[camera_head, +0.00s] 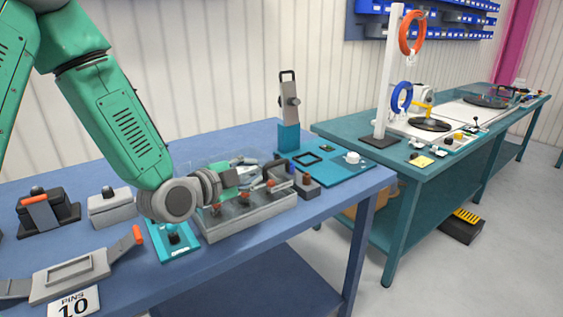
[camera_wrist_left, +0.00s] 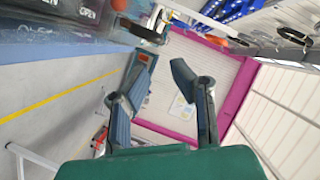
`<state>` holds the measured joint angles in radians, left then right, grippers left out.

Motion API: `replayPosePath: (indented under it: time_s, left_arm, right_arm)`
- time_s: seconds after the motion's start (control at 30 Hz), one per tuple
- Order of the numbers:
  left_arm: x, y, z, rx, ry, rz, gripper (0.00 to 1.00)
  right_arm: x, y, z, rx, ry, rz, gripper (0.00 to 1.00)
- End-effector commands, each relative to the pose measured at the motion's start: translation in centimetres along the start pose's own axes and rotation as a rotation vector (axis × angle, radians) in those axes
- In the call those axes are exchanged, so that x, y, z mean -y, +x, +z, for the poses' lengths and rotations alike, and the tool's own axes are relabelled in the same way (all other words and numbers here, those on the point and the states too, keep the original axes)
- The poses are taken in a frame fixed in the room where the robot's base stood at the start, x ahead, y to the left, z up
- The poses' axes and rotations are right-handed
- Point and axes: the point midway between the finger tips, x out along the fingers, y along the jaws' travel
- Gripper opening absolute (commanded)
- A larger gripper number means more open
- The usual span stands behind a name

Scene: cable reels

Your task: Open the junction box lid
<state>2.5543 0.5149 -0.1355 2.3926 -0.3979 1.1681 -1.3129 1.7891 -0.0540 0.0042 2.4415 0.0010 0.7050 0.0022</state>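The junction box (camera_head: 250,213) is a grey, low box with several red-topped parts in it, near the front edge of the blue table. A clear panel, seemingly its lid (camera_head: 217,163), shows behind my wrist; my arm hides part of it and I cannot tell its exact angle. My left gripper (camera_head: 279,172) is over the box's back right part. In the left wrist view its two fingers (camera_wrist_left: 160,66) are apart with nothing between them. A dark clear surface with "OPEN" lettering (camera_wrist_left: 75,18) shows at the upper left there. My right gripper is not in view.
The blue table (camera_head: 225,265) also holds a grey bracket with orange ends (camera_head: 70,275), a "PINS 10" card (camera_head: 75,303), small grey boxes (camera_head: 110,207), and a teal panel (camera_head: 340,172) with an upright handled fixture (camera_head: 288,110). A teal bench (camera_head: 350,130) with a white post stands right.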

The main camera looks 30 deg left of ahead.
Motion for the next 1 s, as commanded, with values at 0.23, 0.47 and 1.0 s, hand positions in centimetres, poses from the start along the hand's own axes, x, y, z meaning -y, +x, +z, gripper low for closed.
replayPosePath:
  time_s: [0.23,0.47,1.0]
  left_arm:
    - [-0.1,5.7,-0.2,0.002,0.002,0.0,0.2]
    - [-0.2,9.1,-0.7,0.002,0.007,0.001,0.2]
    - [-0.1,10.4,-0.2,0.002,0.001,0.001,0.0]
  right_arm:
    - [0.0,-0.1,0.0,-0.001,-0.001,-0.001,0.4]
    - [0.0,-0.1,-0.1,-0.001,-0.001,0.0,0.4]
    - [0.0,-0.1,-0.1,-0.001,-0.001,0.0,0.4]
